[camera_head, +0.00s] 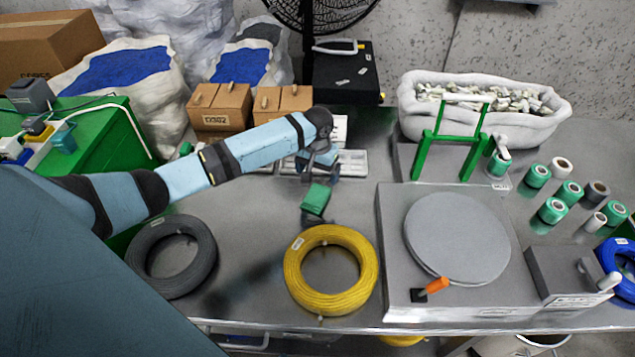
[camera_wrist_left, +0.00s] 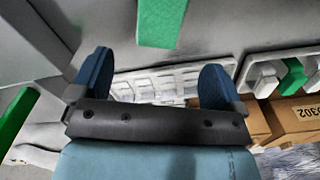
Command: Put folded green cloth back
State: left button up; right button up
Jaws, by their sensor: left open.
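The folded green cloth (camera_head: 316,200) is a small green block in the middle of the table, just behind the yellow cable coil. A dark patch shows below it; I cannot tell whether it rests on something or this is shadow. My left gripper (camera_head: 318,160) is open just beyond the cloth. In the left wrist view the cloth (camera_wrist_left: 160,20) is at the top centre, ahead of the open fingers (camera_wrist_left: 155,80) and not between them. A light grey compartmented tray (camera_head: 352,163) lies behind the gripper, partly hidden by it. My right gripper is not in view.
The yellow cable coil (camera_head: 331,270) and a grey coil (camera_head: 171,256) lie at the front. A turntable machine (camera_head: 458,238) stands right, with several tape rolls (camera_head: 553,210) beyond. Cardboard boxes (camera_head: 219,107) stand at the back left. Table between coils is clear.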

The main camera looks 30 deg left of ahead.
pick_arm(q)
jog(key=shift+r, duration=1.5)
jog(key=shift+f, duration=0.1)
